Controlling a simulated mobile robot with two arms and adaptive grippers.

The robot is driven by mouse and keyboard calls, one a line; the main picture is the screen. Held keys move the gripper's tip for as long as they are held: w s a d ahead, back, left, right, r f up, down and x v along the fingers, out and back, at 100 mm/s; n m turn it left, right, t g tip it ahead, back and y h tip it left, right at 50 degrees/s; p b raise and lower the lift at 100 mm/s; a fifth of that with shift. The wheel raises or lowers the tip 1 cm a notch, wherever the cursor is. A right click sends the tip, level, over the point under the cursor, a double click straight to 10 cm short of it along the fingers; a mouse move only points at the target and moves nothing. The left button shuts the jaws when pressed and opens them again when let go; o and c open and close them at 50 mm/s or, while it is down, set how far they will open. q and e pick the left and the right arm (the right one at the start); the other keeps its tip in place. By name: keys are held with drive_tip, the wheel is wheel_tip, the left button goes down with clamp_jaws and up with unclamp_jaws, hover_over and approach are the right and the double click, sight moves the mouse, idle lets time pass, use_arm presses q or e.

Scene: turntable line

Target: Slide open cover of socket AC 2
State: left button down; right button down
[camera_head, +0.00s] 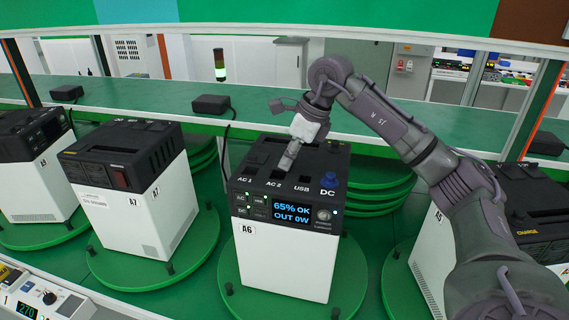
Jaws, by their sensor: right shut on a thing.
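The power station A6 (283,250) is a white box with a black top and stands upright on a green round turntable (232,290). Its top carries the labels AC 1, AC 2, USB and DC. The AC 2 socket (277,175) is a dark patch just behind its label. My right gripper (287,163) reaches down from the right onto the top at AC 2, and its narrow fingertips are shut on the socket's cover. The fingers hide most of the cover, so how far it is open cannot be told. My left gripper is not in view.
Power station A7 (126,210) is at left; another (428,272) is at right, partly behind my arm. Black adapters (211,104) lie on the green shelf behind.

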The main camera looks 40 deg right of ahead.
drive_tip(key=shift+w+d, duration=0.65)
drive_tip(key=shift+d, duration=0.15)
drive_tip(key=shift+a+r, duration=0.1)
drive_tip(key=shift+r, duration=0.05)
drive_tip(key=c, duration=1.3)
unclamp_jaws()
drive_tip(key=shift+r, duration=0.15)
drive_tip(key=v, duration=1.1)
drive_tip(key=shift+s+d+r, duration=0.1)
drive_tip(key=shift+d+r, duration=0.05)
drive_tip(key=shift+d, duration=0.25)
